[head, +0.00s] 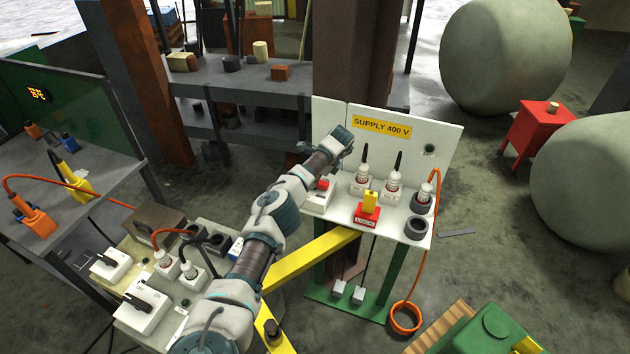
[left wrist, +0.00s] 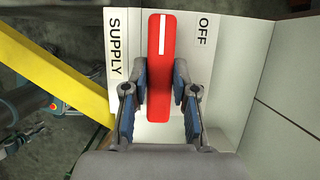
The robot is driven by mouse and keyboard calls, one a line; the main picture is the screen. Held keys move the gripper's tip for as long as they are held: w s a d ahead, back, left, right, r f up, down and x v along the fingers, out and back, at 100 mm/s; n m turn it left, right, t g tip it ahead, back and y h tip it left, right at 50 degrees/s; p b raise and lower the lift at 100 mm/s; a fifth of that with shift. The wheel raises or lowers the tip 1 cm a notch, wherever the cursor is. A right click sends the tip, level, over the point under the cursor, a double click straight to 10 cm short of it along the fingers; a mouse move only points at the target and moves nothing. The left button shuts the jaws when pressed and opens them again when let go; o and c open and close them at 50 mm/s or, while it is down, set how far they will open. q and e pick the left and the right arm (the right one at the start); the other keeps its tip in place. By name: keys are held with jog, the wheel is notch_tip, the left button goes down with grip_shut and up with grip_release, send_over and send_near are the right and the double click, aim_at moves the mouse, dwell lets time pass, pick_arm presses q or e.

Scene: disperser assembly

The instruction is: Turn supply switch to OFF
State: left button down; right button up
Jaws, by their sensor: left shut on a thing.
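The supply switch has a red handle (left wrist: 160,50) with a white line at its upper end in the left wrist view. The handle stands upright in that view, with the word SUPPLY to its left and OFF to its right on the white plate (left wrist: 225,60). My left gripper (left wrist: 161,85) has its two fingers on either side of the handle, shut on it. In the head view the red of the switch (head: 322,184) shows on a white box at the left of the supply stand, beside my left arm. The fingers are hidden there. My right gripper is not in view.
Beside the switch stand several plugs, a yellow-and-red LOCK piece (head: 367,210) and a black ring (head: 417,228). A SUPPLY 400 V sign (head: 381,124) is on the back panel (head: 440,140). A yellow beam (head: 310,258) runs below my arm. An orange cable (head: 421,265) hangs at the right.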

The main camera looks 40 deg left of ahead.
pick_arm(q)
jog(key=shift+f, duration=0.15)
jog(key=c, duration=1)
grip_release()
jog(key=shift+o, duration=0.4)
jog(key=shift+w+a, duration=0.1)
jog(key=shift+a, duration=0.05)
jog(key=v, duration=1.1)
jog(key=shift+w+r, duration=0.25)
jog(key=shift+r, duration=0.15)
